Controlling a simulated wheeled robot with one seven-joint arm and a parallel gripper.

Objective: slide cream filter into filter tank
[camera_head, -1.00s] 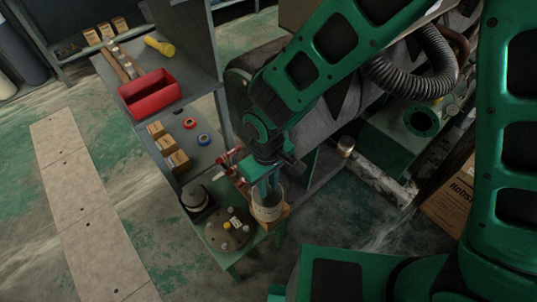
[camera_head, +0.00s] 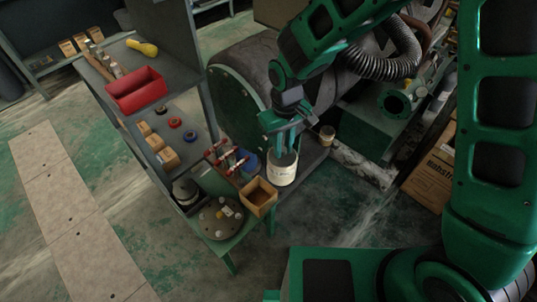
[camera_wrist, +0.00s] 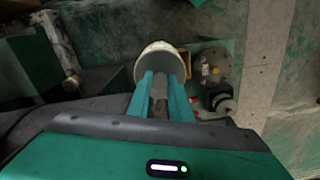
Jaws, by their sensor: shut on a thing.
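The cream filter (camera_head: 283,170) is an open-topped cylinder with a label. My gripper (camera_head: 287,140) is shut on its upper wall and holds it upright, clear of the bench. In the wrist view, the filter's pale rim (camera_wrist: 159,47) surrounds the ends of my gripper's fingers (camera_wrist: 162,80), and its underside is hidden. The inside of that opening is too dark to make out.
An empty wooden box (camera_head: 262,209) sits on the green bench beside the filter. A round metal flange (camera_head: 221,219) and red valves (camera_head: 229,157) are also there. A large dark cylinder (camera_head: 226,85) and ribbed hose (camera_head: 385,66) lie behind. A cardboard box (camera_head: 430,172) stands right.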

